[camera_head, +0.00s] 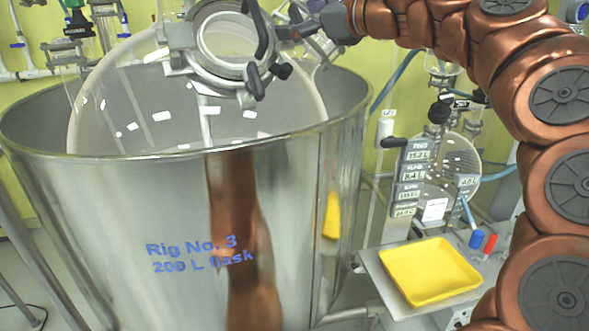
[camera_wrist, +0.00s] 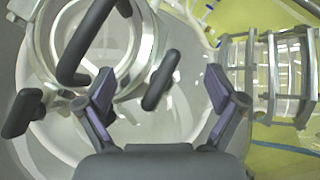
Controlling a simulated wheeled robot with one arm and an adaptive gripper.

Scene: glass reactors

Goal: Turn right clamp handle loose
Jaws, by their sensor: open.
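A large clear glass flask (camera_head: 200,110) sits in a steel vessel, with a metal clamp ring (camera_head: 225,45) around its neck. A black clamp handle (camera_wrist: 160,80) on the ring's right side shows in the wrist view. It lies tilted between my open fingers, apparently apart from both. My gripper (camera_wrist: 160,92) is open and empty; in the head view it is small and dark beside the ring, its fingertips hard to make out. A second black handle (camera_wrist: 22,112) is at the ring's left. A black loop handle (camera_wrist: 88,42) crosses the ring.
The steel vessel's rim (camera_head: 200,155) surrounds the flask. A yellow tray (camera_head: 430,270) rests on a side shelf at the lower right. Ribbed glass piping (camera_wrist: 270,75) stands right of my gripper in the wrist view. Glassware (camera_head: 440,150) stands behind the shelf.

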